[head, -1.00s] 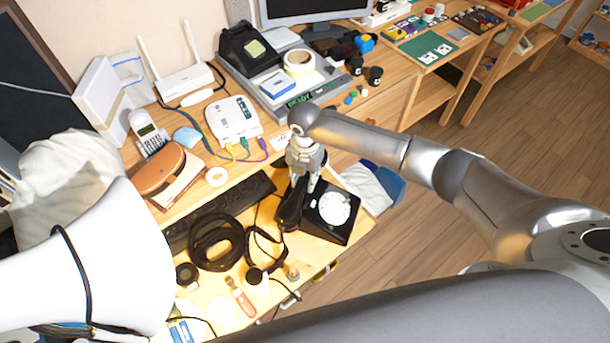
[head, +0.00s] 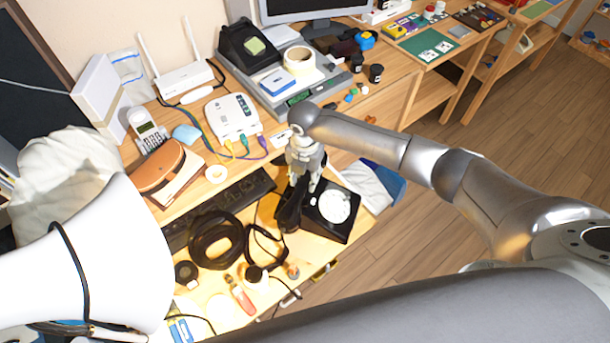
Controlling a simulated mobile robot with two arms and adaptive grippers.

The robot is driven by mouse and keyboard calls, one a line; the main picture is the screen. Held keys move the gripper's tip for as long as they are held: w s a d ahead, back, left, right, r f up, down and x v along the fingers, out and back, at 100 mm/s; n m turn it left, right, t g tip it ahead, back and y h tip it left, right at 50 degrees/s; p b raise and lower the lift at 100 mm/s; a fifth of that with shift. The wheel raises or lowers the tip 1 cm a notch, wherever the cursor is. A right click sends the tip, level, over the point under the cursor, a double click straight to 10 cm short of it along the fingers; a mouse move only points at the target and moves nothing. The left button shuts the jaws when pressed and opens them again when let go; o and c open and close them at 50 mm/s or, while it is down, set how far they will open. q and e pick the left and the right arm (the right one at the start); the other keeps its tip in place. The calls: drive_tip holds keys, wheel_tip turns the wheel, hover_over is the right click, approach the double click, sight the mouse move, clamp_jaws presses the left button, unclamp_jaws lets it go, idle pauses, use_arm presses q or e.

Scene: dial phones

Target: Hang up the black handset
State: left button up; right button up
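The black dial phone (head: 347,228) with its round white dial stands near the front edge of the desk. The black handset (head: 290,212) lies along the left side of the phone, under my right gripper. I cannot tell whether it rests fully in the cradle. My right gripper (head: 304,183) points down from above, with its fingers at the far part of the handset. The fingers are small and overlap the dark phone, so their opening and any hold on the handset are unclear. My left gripper is out of view.
A red-handled tool (head: 241,296) lies near the front edge. A white router (head: 233,117) and a brown bag (head: 158,168) stand behind. Open floor is to the right.

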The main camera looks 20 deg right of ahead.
drive_tip(key=shift+o, duration=0.6)
drive_tip(key=shift+s, duration=0.1)
wheel_tip(320, 180, up, 12)
idle(0.6)
